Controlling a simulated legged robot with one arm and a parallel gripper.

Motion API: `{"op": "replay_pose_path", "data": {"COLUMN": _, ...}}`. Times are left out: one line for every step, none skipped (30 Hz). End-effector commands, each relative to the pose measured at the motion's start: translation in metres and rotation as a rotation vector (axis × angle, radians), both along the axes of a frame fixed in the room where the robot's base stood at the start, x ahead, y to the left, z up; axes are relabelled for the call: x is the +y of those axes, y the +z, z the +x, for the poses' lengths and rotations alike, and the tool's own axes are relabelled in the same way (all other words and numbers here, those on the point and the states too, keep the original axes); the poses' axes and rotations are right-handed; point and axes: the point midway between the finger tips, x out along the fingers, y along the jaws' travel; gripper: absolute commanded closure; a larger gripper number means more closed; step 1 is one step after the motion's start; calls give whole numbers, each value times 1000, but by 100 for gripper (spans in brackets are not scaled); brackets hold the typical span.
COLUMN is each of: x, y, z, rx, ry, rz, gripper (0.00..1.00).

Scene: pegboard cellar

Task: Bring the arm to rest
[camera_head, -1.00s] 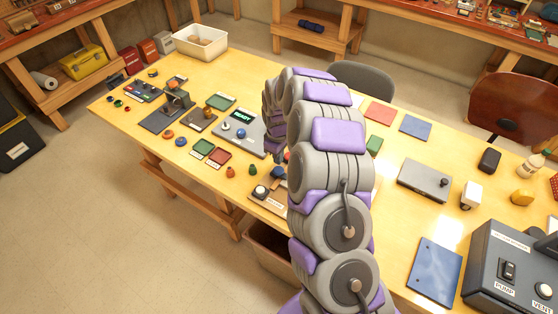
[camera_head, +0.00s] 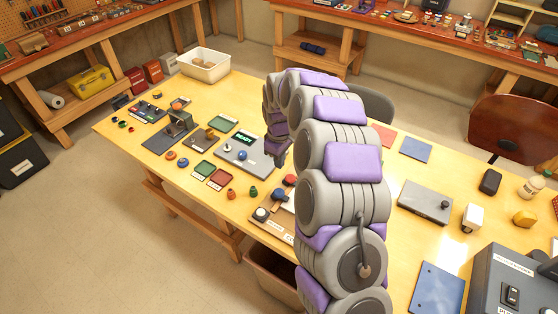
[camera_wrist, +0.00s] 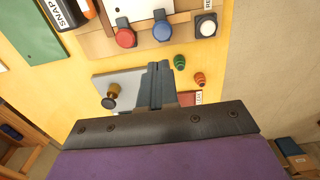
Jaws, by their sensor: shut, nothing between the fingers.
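My arm, grey with purple pads, rises over the front of the yellow table (camera_head: 400,250) and bends down to the left in the head view. My gripper (camera_head: 275,155) hangs at its end, above the table near a grey panel (camera_head: 238,158) with a small display and a blue knob. In the wrist view my gripper (camera_wrist: 160,85) shows its fingers together, with nothing between them. The grey panel (camera_wrist: 108,80) with a dark knob lies below and left of the fingers there. My arm hides part of the table's middle.
Red (camera_head: 221,178) and green (camera_head: 203,170) trays lie left of my gripper. A board (camera_wrist: 185,45) with red, blue and white buttons lies near it, beside small green and orange pieces. A dark control box (camera_head: 510,285) stands at right. A white bin (camera_head: 203,66) stands at the far left.

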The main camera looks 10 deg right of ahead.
Motion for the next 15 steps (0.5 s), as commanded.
{"op": "replay_pose_path", "data": {"x": 0, "y": 0, "z": 0, "rx": 0, "ry": 0, "rz": 0, "gripper": 100}}
{"op": "replay_pose_path", "data": {"x": 0, "y": 0, "z": 0, "rx": 0, "ry": 0, "rz": 0, "gripper": 100}}
{"op": "replay_pose_path", "data": {"x": 0, "y": 0, "z": 0, "rx": 0, "ry": 0, "rz": 0, "gripper": 100}}
{"op": "replay_pose_path", "data": {"x": 0, "y": 0, "z": 0, "rx": 0, "ry": 0, "rz": 0, "gripper": 100}}
{"op": "replay_pose_path", "data": {"x": 0, "y": 0, "z": 0, "rx": 0, "ry": 0, "rz": 0, "gripper": 100}}
{"op": "replay_pose_path", "data": {"x": 0, "y": 0, "z": 0, "rx": 0, "ry": 0, "rz": 0, "gripper": 100}}
{"op": "replay_pose_path", "data": {"x": 0, "y": 0, "z": 0, "rx": 0, "ry": 0, "rz": 0, "gripper": 100}}
{"op": "replay_pose_path", "data": {"x": 0, "y": 0, "z": 0, "rx": 0, "ry": 0, "rz": 0, "gripper": 100}}
{"op": "replay_pose_path", "data": {"x": 0, "y": 0, "z": 0, "rx": 0, "ry": 0, "rz": 0, "gripper": 100}}
{"op": "replay_pose_path", "data": {"x": 0, "y": 0, "z": 0, "rx": 0, "ry": 0, "rz": 0, "gripper": 100}}
{"op": "replay_pose_path", "data": {"x": 0, "y": 1, "z": 0, "rx": -1, "ry": -1, "rz": 1, "gripper": 100}}
{"op": "replay_pose_path", "data": {"x": 1, "y": 2, "z": -2, "rx": 0, "ry": -2, "rz": 1, "gripper": 100}}
{"op": "replay_pose_path", "data": {"x": 2, "y": 4, "z": -3, "rx": 0, "ry": -4, "rz": 3, "gripper": 100}}
{"op": "replay_pose_path", "data": {"x": 2, "y": 7, "z": -5, "rx": 0, "ry": -8, "rz": 6, "gripper": 100}}
{"op": "replay_pose_path", "data": {"x": 4, "y": 12, "z": -9, "rx": 0, "ry": -14, "rz": 10, "gripper": 100}}
